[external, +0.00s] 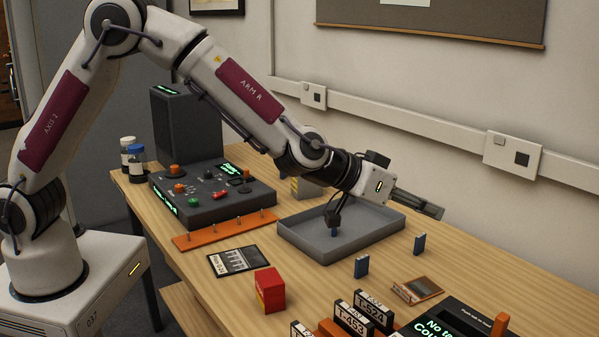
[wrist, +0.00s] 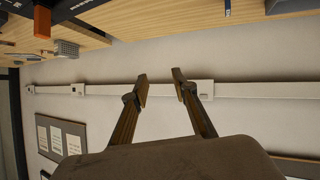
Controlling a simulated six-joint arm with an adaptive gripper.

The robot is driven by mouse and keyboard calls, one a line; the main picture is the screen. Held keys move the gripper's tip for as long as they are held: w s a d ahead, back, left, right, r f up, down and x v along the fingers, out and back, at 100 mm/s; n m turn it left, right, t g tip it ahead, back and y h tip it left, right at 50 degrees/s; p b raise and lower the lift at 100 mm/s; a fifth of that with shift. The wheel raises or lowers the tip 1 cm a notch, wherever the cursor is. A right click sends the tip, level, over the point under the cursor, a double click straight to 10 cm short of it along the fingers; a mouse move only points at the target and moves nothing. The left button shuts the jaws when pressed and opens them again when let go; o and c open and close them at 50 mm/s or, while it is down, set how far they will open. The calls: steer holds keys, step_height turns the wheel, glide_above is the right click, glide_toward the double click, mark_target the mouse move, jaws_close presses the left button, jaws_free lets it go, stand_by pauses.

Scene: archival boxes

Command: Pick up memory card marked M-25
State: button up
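Small upright blue pieces, which may be memory cards, stand on the table right of the tray: one blue piece (external: 419,244) farther back and another blue piece (external: 361,266) nearer. A third blue piece (external: 333,231) shows inside the grey tray (external: 300,252), partly behind a dark part of my wrist. No M-25 marking is readable on any of them. My gripper (external: 432,207) is above the tray's right end, pointing right, clear of the table. In the wrist view my gripper (wrist: 161,86) has its fingers apart with nothing between them, facing the wall.
Black cartridges marked T-453 (external: 353,318) and T-524 (external: 373,311) stand at the front, near a red box (external: 269,290) and a flat brown card (external: 417,290). A control panel (external: 212,193) is left of the tray. A wall rail (external: 430,130) runs behind. The right rear table is clear.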

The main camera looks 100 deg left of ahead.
steer(key=w+a+f+n+g+y, duration=0.1)
steer(key=w+a+f+n+y, duration=0.15)
steer(key=a+f, duration=0.55)
steer(key=g+y, duration=0.2)
steer(key=y, duration=0.2)
glide_toward(416, 240)
steer(key=shift+w+a+f+n+h, duration=0.15)
steer(key=shift+w+a+f+n, duration=0.15)
steer(key=shift+w+a, duration=0.3)
steer(key=shift+w+a+f+n+h, duration=0.1)
steer(key=shift+w+a+f+n, duration=0.05)
steer(key=shift+w+a+f, duration=0.35)
steer(key=shift+w, duration=0.1)
steer(key=shift+x, duration=1.25)
steer(key=shift+r, duration=0.1)
steer(key=shift+w+a+f, duration=0.2)
steer(key=shift+w+a, duration=0.1)
steer(key=shift+a, duration=0.45)
steer(key=shift+w+a+f, duration=0.15)
steer(key=shift+w+a, duration=0.2)
steer(key=shift+a, duration=0.4)
steer(key=shift+x, duration=1)
steer(key=shift+c, duration=0.4)
